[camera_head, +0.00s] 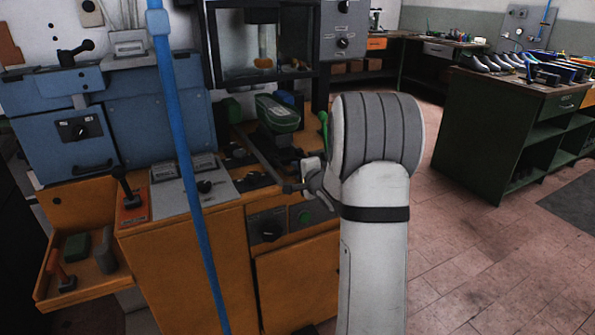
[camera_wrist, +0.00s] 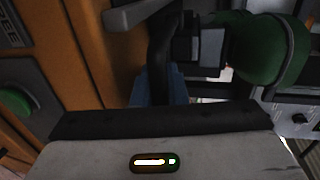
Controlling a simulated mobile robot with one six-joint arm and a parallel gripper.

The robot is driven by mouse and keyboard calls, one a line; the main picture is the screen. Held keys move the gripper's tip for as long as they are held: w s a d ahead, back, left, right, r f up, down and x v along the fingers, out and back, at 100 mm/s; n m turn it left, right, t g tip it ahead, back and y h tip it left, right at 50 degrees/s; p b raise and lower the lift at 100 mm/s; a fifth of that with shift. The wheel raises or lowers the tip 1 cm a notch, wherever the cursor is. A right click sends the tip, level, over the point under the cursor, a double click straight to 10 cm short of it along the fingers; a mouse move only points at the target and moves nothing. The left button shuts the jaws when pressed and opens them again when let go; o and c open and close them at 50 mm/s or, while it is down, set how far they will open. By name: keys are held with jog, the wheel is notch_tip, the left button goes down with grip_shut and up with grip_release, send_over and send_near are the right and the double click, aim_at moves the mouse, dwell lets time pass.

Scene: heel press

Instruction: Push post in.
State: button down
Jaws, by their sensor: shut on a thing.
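A green shoe-shaped form (camera_head: 278,113) sits on top of the orange press bench, behind my gripper. A rounded green part, perhaps the same form, shows in the wrist view (camera_wrist: 265,48), beside a dark grey block (camera_wrist: 200,45). I take these to be the post assembly, but cannot tell its exact bounds. My gripper (camera_head: 292,187) is at the bench's right front edge, partly hidden by my white arm. In the wrist view, a black curved handle (camera_wrist: 160,55) runs into my gripper, which is shut on it; the fingertips are hard to make out.
The orange bench front (camera_head: 185,260) carries a green button (camera_head: 305,217). A blue upright pole (camera_head: 190,160) crosses the view on the left. An open orange tray (camera_head: 80,300) juts out at lower left. The tiled floor (camera_head: 480,240) on the right is free.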

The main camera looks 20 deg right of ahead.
jog(key=shift+r+p+x, duration=0.15)
jog(key=shift+p+x, duration=0.05)
jog(key=shift+x, duration=0.55)
jog(key=shift+r+p+x, duration=0.15)
jog(key=shift+p+x, duration=0.05)
jog(key=shift+x, duration=0.5)
jog(key=shift+w, duration=0.1)
jog(key=c, duration=1.7)
grip_release()
jog(key=shift+c, duration=0.2)
jog(key=v, duration=0.7)
jog(key=shift+s+p, duration=0.3)
jog(key=shift+s, duration=0.1)
jog(key=shift+r, duration=0.1)
jog(key=shift+c, duration=0.2)
